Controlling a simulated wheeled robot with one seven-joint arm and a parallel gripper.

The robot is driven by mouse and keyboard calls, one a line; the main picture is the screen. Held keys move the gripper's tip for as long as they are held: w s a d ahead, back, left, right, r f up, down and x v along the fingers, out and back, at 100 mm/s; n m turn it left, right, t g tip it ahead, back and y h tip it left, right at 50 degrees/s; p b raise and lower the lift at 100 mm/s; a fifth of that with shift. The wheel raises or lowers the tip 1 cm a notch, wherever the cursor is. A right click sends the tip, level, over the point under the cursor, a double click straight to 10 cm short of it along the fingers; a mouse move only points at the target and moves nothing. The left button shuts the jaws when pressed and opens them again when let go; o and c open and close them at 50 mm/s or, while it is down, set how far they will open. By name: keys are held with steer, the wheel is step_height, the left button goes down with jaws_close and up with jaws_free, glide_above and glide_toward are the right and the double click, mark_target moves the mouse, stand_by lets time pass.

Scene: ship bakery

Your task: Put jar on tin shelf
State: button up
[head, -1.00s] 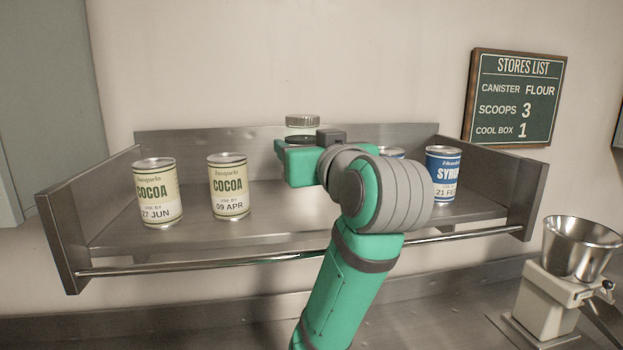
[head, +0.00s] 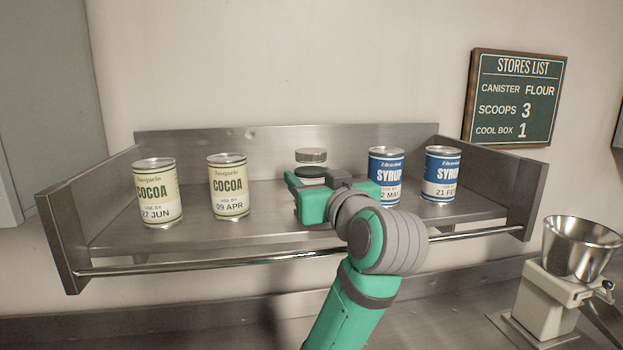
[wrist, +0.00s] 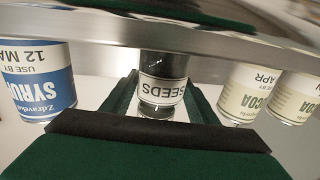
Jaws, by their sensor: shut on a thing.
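The jar (head: 311,156) has a silvery lid and dark contents. In the wrist view the jar (wrist: 162,92) shows upside down with a white "SEEDS" label, between the two green finger pads. My gripper (head: 309,185) is shut on it, over the middle of the tin shelf (head: 285,237). My gripper hides the jar's lower part in the head view, so I cannot tell whether its base touches the shelf. Two cocoa tins (head: 157,192) (head: 229,187) stand to its left and two syrup tins (head: 386,165) (head: 442,174) to its right.
A rail (head: 270,259) runs along the shelf's front, and side walls (head: 522,195) close its ends. A mill with a metal funnel (head: 580,250) stands at lower right. Bare shelf lies between the right cocoa tin and my gripper.

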steer(key=shift+f, duration=0.1)
steer(key=o, duration=1.4)
steer(key=shift+a, duration=0.1)
steer(key=v, duration=1.2)
